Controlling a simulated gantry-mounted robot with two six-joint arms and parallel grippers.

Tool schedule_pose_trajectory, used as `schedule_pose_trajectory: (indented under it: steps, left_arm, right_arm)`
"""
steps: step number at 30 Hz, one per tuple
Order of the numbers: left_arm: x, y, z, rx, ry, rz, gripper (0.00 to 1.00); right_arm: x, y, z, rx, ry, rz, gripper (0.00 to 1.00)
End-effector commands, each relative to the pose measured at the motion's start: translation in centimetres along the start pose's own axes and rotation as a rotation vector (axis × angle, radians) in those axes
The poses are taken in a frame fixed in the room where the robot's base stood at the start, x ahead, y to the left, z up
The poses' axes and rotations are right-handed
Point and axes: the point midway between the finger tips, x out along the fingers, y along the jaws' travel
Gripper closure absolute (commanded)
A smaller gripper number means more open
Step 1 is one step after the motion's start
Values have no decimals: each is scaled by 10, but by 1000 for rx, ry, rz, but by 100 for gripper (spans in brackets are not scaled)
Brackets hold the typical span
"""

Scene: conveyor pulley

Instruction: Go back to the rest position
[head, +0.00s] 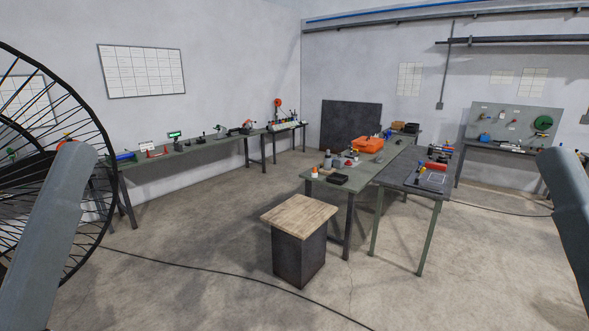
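Neither gripper is in the head view. One grey arm link of mine rises at the left edge, and another comes in at the right edge. Both arms run out of the bottom or side of the picture, so their ends are hidden. I cannot see whether either gripper holds anything.
A large black spoked wheel (103,158) stands close at the left. A dark pedestal with a wooden top (299,215) stands ahead on open concrete floor (190,240). Green worktables (340,190) with tools and an orange case (367,145) lie beyond. A cable (240,281) crosses the floor.

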Motion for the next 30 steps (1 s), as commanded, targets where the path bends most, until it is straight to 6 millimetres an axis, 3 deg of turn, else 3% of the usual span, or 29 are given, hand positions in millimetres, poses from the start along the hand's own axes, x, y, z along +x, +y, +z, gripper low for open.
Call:
schedule_pose_trajectory:
  steps: [1,9,12,17,30]
  left_arm:
    - [36,0,-33,2,2,-1,0]
    - [126,-1,-116,6,0,-2,0]
    - [150,-1,-138,6,0,-3,0]
    - [165,-1,-152,7,-1,-3,0]
    - [163,-1,-149,7,0,-3,0]
  right_arm:
    - [36,0,-36,0,8,0,50]
    - [125,0,-119,0,6,0,50]
    - [150,0,-142,0,6,0,50]
    - [165,1,-156,0,6,0,50]
    - [162,0,-153,0,5,0,50]
